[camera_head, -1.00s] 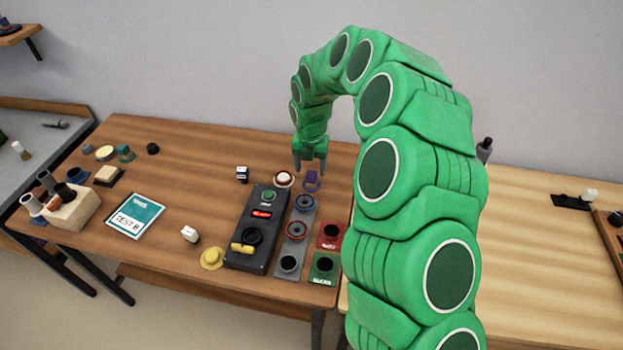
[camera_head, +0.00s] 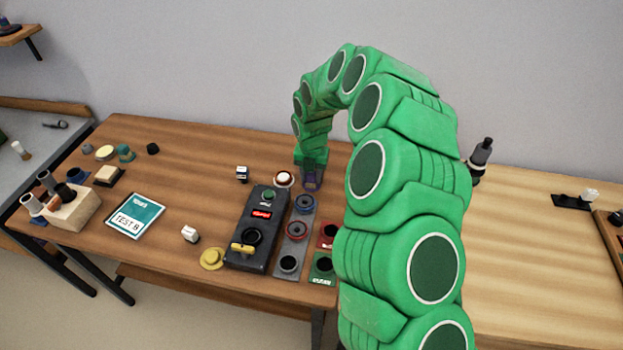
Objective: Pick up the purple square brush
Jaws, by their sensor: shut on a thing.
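The purple square brush (camera_head: 310,180) stands on the brown table behind the grey strip of round sockets. My gripper (camera_head: 311,174) is lowered over it and shut on it, with the fingers around its upper part. The fingers hide much of the brush, and I cannot tell whether it still touches the table.
A white round button (camera_head: 284,179) stands just left of my gripper. The dark control box (camera_head: 258,228) and the grey socket strip (camera_head: 293,248) lie in front. A small white-and-dark cube (camera_head: 242,174) is farther left. The table behind is clear.

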